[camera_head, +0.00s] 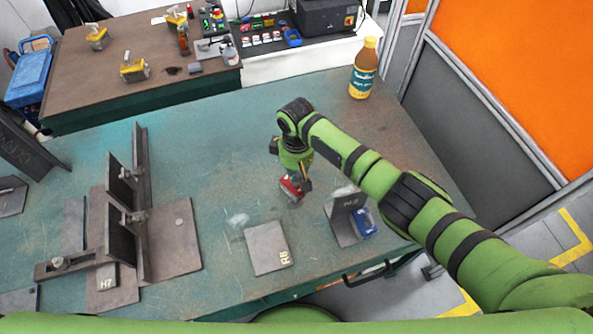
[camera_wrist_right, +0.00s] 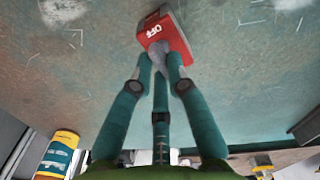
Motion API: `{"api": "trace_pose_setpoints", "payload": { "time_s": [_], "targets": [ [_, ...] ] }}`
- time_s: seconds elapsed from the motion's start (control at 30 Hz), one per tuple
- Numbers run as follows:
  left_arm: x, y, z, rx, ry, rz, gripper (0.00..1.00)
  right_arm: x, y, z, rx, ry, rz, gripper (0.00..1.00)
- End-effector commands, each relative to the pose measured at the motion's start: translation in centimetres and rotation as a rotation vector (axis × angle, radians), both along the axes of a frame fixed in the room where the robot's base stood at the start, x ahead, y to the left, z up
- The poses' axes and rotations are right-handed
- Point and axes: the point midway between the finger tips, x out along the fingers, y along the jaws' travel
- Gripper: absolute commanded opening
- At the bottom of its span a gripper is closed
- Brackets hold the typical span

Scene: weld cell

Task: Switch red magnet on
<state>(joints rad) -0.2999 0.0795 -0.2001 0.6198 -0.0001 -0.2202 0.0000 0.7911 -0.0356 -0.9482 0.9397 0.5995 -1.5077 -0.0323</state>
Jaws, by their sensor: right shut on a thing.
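The red magnet (camera_head: 291,189) sits on the teal table top (camera_head: 215,170) near its middle. In the right wrist view the red magnet (camera_wrist_right: 167,35) shows a white "OFF" mark on its face. My right gripper (camera_head: 300,181) is above the magnet, pointing down. In the wrist view its fingers (camera_wrist_right: 160,62) are closed together on a grey part at the magnet's near side, which looks like its knob. The fingers cover much of that part. My left gripper is not in view.
A blue magnet (camera_head: 365,222) stands against an angled metal plate (camera_head: 343,222) to the right. Steel fixtures (camera_head: 140,215) fill the left side. A bottle (camera_head: 363,70) stands at the back right.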

Motion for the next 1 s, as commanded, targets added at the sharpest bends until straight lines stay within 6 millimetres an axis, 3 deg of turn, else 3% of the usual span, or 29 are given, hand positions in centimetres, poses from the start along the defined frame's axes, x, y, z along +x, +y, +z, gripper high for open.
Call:
{"api": "trace_pose_setpoints", "payload": {
  "time_s": [0.03,0.07,0.1,0.43,0.57,1.0],
  "targets": [
    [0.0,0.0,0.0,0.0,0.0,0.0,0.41,0.0,0.0,0.0,-0.002,0.001,0.001,0.0],
    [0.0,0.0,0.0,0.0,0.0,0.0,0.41,0.0,0.0,0.0,-0.002,0.001,0.001,0.29],
    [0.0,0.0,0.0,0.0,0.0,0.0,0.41,0.0,0.0,0.0,-0.001,0.001,0.001,0.42],
    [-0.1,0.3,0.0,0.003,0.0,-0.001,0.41,0.0,0.0,0.1,0.0,0.0,-0.001,0.42],
    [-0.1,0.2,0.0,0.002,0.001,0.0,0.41,0.1,0.0,1.0,0.002,-0.002,0.0,0.42],
    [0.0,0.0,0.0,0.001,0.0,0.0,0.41,0.0,0.0,9.7,0.001,-0.004,0.001,0.42]
  ]
}}
